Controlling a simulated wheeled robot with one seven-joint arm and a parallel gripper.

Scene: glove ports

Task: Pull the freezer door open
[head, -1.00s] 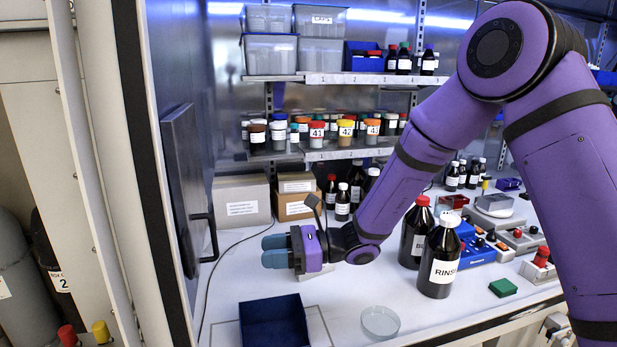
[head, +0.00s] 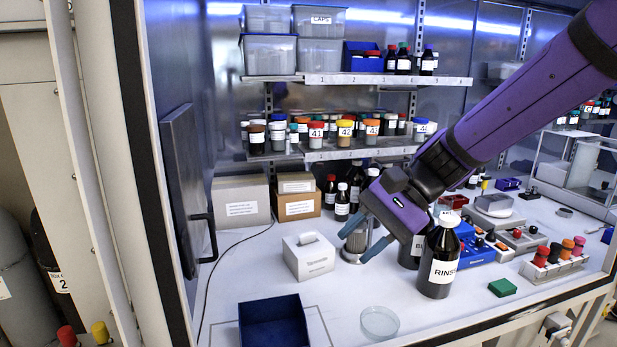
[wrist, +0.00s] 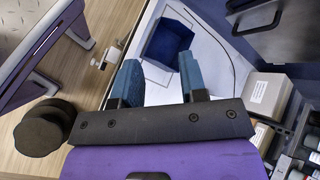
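The freezer door (head: 182,185) is a dark grey panel on the left wall of the enclosure. It looks closed. Its black bar handle (head: 206,238) stands out from the right side of the panel. In the wrist view the handle (wrist: 257,18) shows at the top right, with part of the door (wrist: 290,38) beside it. My gripper (head: 357,242) is over the bench, well to the right of the handle and apart from it. In the wrist view its two blue fingers (wrist: 158,62) are spread with nothing between them.
A white tissue box (head: 308,258) stands on the bench between my gripper and the door. A blue tray (head: 273,322) and a glass dish (head: 380,322) lie in front. Brown bottles, one marked RINSE (head: 440,262), stand right of my gripper. Cartons (head: 241,201) stand behind the handle.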

